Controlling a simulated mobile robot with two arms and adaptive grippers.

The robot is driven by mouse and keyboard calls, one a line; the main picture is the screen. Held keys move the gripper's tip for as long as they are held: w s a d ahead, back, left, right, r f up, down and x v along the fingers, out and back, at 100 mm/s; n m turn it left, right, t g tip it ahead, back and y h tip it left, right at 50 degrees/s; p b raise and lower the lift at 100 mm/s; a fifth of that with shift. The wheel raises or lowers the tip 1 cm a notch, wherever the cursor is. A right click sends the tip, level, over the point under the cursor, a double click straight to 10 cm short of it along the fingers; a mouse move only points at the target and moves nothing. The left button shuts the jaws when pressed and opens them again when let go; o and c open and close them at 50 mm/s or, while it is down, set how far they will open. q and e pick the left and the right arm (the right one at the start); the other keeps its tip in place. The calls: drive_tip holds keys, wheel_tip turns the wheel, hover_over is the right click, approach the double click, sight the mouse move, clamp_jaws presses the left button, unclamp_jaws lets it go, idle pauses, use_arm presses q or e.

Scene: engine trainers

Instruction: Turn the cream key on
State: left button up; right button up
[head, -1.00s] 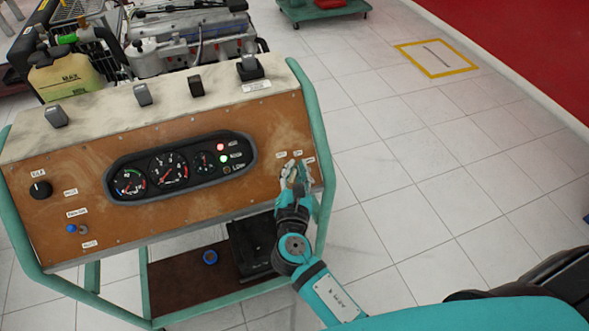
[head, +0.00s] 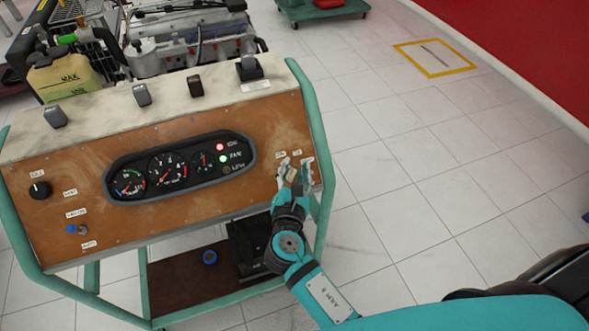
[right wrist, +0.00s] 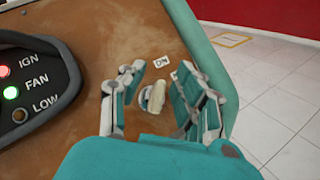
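The cream key (right wrist: 154,97) sits in its round switch on the brown panel (right wrist: 75,50), below an "ON" label (right wrist: 162,63). My right gripper (right wrist: 160,100) is at the key, with one finger on each side. In the right wrist view a gap shows between the key and each finger, so the gripper looks open around it. In the head view the right gripper (head: 293,174) is at the right end of the panel and hides most of the key. My left gripper is not in view.
A gauge cluster (head: 180,166) with a red IGN light and a green FAN light lit lies left of the key. A black knob (head: 40,189) and a blue-tipped toggle (head: 72,229) are at the far left. A green tube frame (head: 314,130) borders the panel's right side.

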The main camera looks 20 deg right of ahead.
drive_tip(key=v, duration=1.2)
drive_tip(key=shift+d, duration=0.1)
drive_tip(key=s+f+m+g+y, duration=0.2)
drive_tip(key=s+f+g, duration=0.1)
drive_tip(key=f, duration=0.8)
drive_tip(key=s+f+m+g+y, duration=0.2)
drive_tip(key=s+f, duration=0.1)
drive_tip(key=f, duration=0.9)
drive_tip(key=s+f+m+g+y, duration=0.1)
drive_tip(key=s+f+m+g, duration=0.2)
drive_tip(key=f, duration=0.8)
drive_tip(key=s+d+f+m+g, duration=0.2)
drive_tip(key=s+d+f+m, duration=0.2)
drive_tip(key=s, duration=0.3)
drive_tip(key=s+d+f+m+g+y, duration=0.1)
drive_tip(key=s+d+f+m+g, duration=0.1)
drive_tip(key=s+d+f+m, duration=0.2)
drive_tip(key=s+d+f+m+g, duration=0.2)
drive_tip(key=s+d+f+m, duration=0.2)
drive_tip(key=s+f+m, duration=0.4)
drive_tip(key=s+f, duration=0.1)
drive_tip(key=s, duration=0.3)
drive_tip(key=shift+d+y, duration=0.35)
drive_tip(key=shift+y, duration=0.05)
